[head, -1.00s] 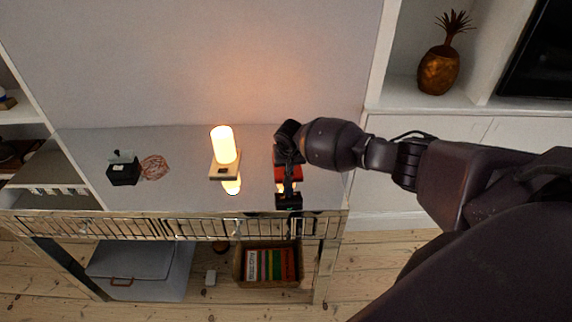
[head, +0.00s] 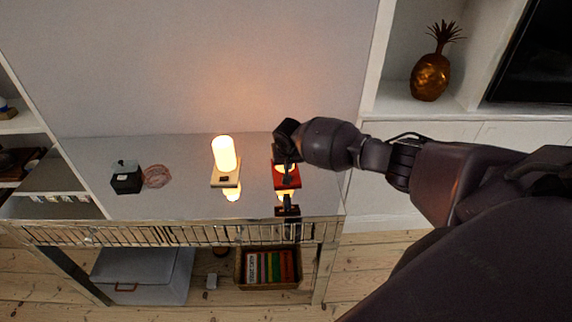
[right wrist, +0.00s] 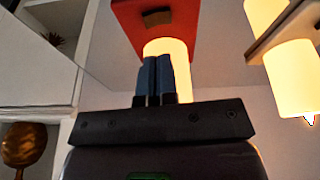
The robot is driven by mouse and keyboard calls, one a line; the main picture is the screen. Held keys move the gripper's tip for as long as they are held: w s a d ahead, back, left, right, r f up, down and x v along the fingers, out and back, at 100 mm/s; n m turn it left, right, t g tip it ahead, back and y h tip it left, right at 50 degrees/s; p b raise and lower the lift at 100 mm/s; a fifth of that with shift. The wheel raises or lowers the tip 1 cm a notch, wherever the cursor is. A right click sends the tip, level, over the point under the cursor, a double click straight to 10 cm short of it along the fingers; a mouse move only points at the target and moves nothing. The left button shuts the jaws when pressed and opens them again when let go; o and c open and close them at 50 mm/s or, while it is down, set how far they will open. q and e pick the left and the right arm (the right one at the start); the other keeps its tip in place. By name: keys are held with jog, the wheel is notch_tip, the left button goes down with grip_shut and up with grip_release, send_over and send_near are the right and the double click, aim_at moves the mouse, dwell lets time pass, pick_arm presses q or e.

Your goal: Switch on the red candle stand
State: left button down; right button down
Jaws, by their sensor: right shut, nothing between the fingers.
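The red candle stand (head: 293,182) stands on the glossy cabinet top at its right end, partly hidden by my right gripper (head: 287,178). A warm glow shows behind the gripper and in the reflection under the stand. In the right wrist view the red base (right wrist: 182,38) carries a dark switch (right wrist: 156,17), with a bright candle glow just below it. My right gripper (right wrist: 155,65) is shut and empty, its blue fingertips in front of that glow, apart from the switch in the picture. My left gripper is not in view.
A lit candle on a pale stand (head: 225,180) is left of the red one. A small black box (head: 126,178) and a pinkish wire-like item (head: 157,176) sit farther left. A golden pineapple (head: 430,77) is on the right shelf. The cabinet's front has a railing (head: 180,232).

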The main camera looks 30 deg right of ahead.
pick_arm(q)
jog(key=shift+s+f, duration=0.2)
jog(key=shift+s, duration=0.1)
pick_arm(e)
jog(key=a+v, duration=0.1)
jog(key=v, duration=0.8)
jog(key=shift+w+a+r, duration=0.25)
jog(key=shift+w+r, duration=0.05)
